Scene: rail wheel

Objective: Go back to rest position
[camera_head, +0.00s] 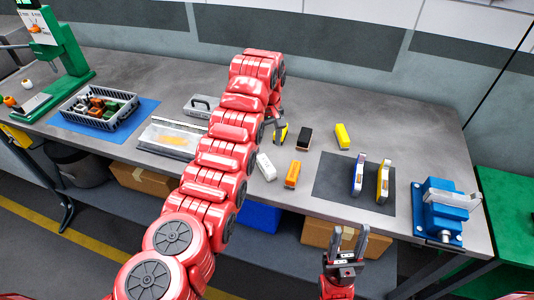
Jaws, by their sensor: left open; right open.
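My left arm is red and stretches from the bottom left up over the middle of the workbench (440,137). Its gripper (275,127) is partly hidden behind the arm and small, beside a yellow-and-black block (281,132); I cannot tell whether they touch. My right gripper (348,243) is open and empty, fingers pointing up, in front of the bench's front edge at the lower right.
Black (304,139), yellow (342,136), white (265,167) and orange (292,175) blocks lie mid-bench. A dark mat (335,180) holds blue-white (358,174) and yellow-white (383,180) pieces. A blue vise (437,212) stands right; a grey crate (126,119) and green press (70,50) stand left.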

